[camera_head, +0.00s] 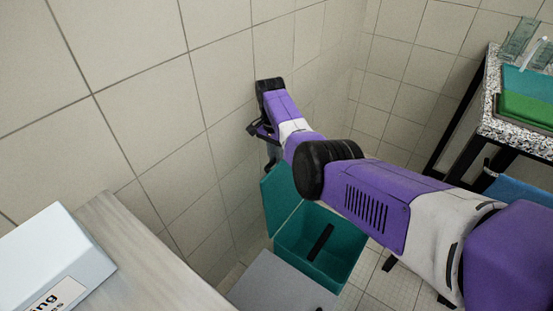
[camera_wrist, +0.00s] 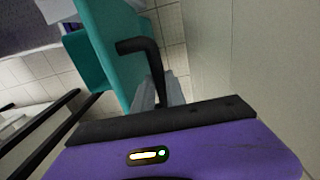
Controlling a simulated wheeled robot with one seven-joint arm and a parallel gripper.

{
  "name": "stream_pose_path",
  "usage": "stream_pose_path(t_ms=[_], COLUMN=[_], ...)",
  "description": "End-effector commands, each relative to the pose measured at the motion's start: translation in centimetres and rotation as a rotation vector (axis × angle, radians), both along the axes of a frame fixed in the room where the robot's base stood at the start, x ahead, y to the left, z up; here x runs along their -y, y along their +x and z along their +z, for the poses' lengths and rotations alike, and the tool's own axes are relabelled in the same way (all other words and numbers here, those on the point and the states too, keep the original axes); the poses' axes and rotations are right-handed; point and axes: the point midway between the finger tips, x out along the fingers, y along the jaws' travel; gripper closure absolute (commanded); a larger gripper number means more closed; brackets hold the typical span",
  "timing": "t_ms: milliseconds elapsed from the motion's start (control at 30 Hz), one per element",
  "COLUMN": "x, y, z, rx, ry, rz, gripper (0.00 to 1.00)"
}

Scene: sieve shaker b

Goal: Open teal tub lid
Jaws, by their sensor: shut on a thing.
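The teal tub (camera_head: 345,262) stands low on the floor in the head view, below my arm. Its lid (camera_head: 279,194) is tilted up on the left side, near the tiled wall, and the tub's inside shows. A dark bar-like thing (camera_head: 320,243) shows inside the tub. In the wrist view the teal lid (camera_wrist: 112,45) carries a black bent handle (camera_wrist: 152,58). My gripper (camera_wrist: 160,95) is shut on this handle, with its grey fingers on either side. In the head view the gripper (camera_head: 268,157) is at the lid's upper end, its fingertips mostly hidden.
A wooden-topped counter (camera_head: 135,245) with a white labelled box (camera_head: 50,262) is at lower left. A grey surface (camera_head: 275,285) lies in front of the tub. A speckled table (camera_head: 515,135) with a green tray (camera_head: 527,108) stands at right. The tiled wall is close behind my gripper.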

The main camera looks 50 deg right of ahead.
Motion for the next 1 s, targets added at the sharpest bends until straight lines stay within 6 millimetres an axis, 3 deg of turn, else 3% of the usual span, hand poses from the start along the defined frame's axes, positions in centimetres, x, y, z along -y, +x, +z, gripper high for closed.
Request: stream_pose_path(t_ms=[100, 133, 233, 600, 1000], x=[-0.6, -0.6, -0.5, -0.2, -0.3], y=[0.1, 0.1, 0.1, 0.2, 0.6], z=[-0.3, -0.3, -0.3, 0.4, 6.3], rx=[-0.001, -0.001, -0.001, 0.003, 0.003], ry=[0.01, 0.01, 0.007, 0.001, 0.002], rz=[0.007, 0.007, 0.007, 0.002, 0.004], gripper=[1.0, 0.8, 0.62, 0.62, 0.62])
